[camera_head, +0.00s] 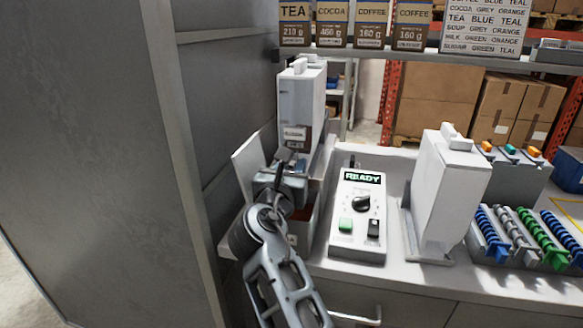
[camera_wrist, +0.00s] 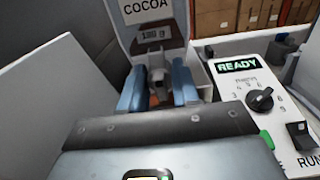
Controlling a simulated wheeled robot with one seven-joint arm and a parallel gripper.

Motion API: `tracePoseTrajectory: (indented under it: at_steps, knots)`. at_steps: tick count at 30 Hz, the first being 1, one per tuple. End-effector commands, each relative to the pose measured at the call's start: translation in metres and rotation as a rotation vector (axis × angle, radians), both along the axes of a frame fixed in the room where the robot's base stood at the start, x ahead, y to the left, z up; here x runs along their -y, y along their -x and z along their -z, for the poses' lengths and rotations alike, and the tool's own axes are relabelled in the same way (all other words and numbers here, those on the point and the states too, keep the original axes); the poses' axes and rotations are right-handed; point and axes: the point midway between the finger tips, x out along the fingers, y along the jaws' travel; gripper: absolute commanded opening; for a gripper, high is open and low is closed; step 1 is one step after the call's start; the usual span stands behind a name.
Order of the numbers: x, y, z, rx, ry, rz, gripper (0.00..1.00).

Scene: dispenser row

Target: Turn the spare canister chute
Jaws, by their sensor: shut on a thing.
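A white canister (camera_head: 302,98) with a label stands at the back left of the counter. In the wrist view this canister (camera_wrist: 125,12) reads COCOA. A small grey chute (camera_wrist: 157,77) sticks out at its lower front. My gripper (camera_wrist: 158,92) has its two blue-grey fingers on either side of this chute, shut on it. In the head view my gripper (camera_head: 284,178) is low in front of the canister and hides the chute. The chute's lower end is hidden behind my gripper's body in the wrist view.
A control box (camera_head: 358,215) showing READY stands close to the right of my gripper. A second white canister (camera_head: 455,180) stands beyond it. Several coloured coils (camera_head: 535,235) lie at the far right. A grey cabinet wall (camera_head: 90,150) is close on the left.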

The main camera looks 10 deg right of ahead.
Motion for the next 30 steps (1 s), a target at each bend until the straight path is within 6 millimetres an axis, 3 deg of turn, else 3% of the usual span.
tracePoseTrajectory:
  at_steps: [14, 30]
  knots:
    - [0.0010, 0.0002, 0.0012, 0.032, -0.087, 0.001, 0.00]
    - [0.0029, 0.0008, 0.0039, 0.193, -0.532, 0.001, 0.00]
